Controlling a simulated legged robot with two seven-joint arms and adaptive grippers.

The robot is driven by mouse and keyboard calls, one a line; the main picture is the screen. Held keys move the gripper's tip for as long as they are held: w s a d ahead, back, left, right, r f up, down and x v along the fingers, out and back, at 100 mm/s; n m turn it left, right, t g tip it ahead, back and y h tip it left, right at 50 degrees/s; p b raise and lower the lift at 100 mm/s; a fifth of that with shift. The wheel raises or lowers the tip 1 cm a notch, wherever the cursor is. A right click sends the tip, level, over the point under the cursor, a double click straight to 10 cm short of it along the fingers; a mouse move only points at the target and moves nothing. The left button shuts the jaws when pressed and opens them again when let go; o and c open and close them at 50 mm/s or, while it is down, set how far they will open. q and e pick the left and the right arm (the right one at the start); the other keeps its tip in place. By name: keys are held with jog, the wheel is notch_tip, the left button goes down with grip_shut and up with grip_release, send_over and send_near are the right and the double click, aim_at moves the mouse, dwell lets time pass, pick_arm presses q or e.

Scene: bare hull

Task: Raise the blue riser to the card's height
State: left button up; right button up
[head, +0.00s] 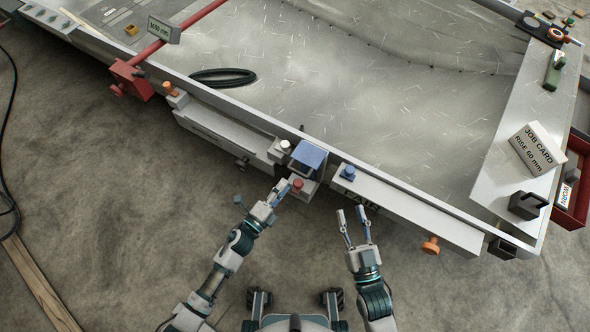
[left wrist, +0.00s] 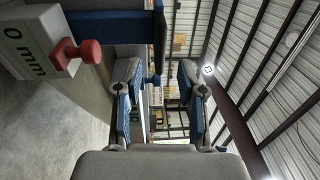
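The blue riser (head: 308,155) sits on a pale housing at the near edge of the metal table, with a red button (head: 298,184) on the housing's front. The job card (head: 537,149) at the right reads "RISE 60 mm". In the left wrist view, the blue riser (left wrist: 105,24), the red button (left wrist: 88,52) and a label (left wrist: 28,52) ending in "0 mm" show; the label's left part may be cut off. My left gripper (head: 281,188) is open, just left of the red button, with nothing between its fingers. My right gripper (head: 351,212) is open and empty, right of the housing.
A white button (head: 285,144) stands left of the riser and a blue knob (head: 347,172) right of it. An orange knob (head: 430,245) sticks out at the lower right. The floor around my grippers is clear.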

aim_at(297, 171)
pick_arm(q)
jog(key=x, duration=0.3)
jog(key=b+x, duration=0.1)
jog(key=x, duration=0.3)
jog(key=shift+d+f, duration=0.1)
jog(key=shift+d, duration=0.4)
jog(key=shift+w, duration=0.1)
jog(key=shift+a, duration=0.3)
grip_shut()
jog(key=shift+d, duration=0.2)
pick_arm(e)
jog(key=shift+s+d+r+t, duration=0.2)
jog(key=shift+r+t, duration=0.35)
jog(key=shift+r, duration=0.05)
jog(key=shift+s+d+r+t, duration=0.15)
jog(key=shift+s+r+t, duration=0.05)
jog(key=shift+r+t, duration=0.35)
